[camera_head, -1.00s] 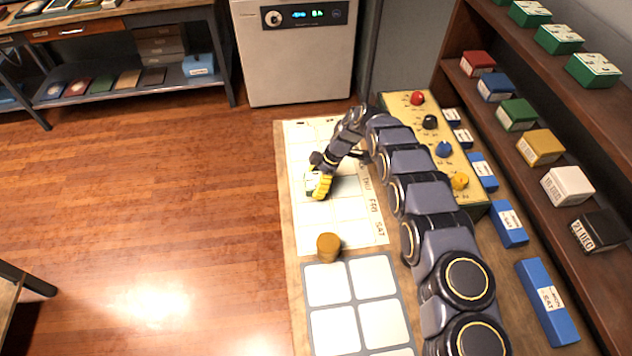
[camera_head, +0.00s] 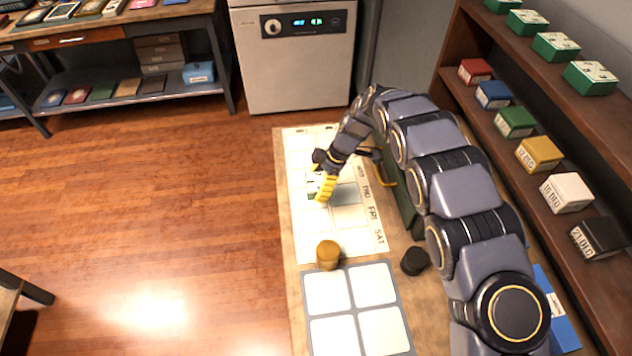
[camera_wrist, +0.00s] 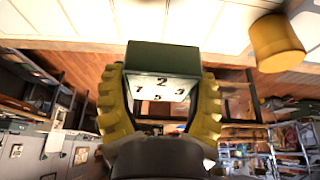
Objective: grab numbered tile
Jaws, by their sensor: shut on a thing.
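My gripper (camera_head: 325,187) has yellow ridged fingers and points down over the white calendar sheet (camera_head: 345,220). In the wrist view, my gripper (camera_wrist: 160,105) is shut on a numbered tile (camera_wrist: 160,88). The tile is a green block with a white face bearing a "2" and other black digits. In the head view, only a small part of the tile (camera_head: 313,186) shows beside the fingers. I cannot tell whether it touches the sheet.
A brown cylinder (camera_head: 328,254) stands at the sheet's near edge, by a board with white squares (camera_head: 360,263). A dark green box side with a yellow handle (camera_head: 387,176) shows beside my arm. A black round piece (camera_head: 415,261) lies nearby. Shelves (camera_head: 575,135) stand right.

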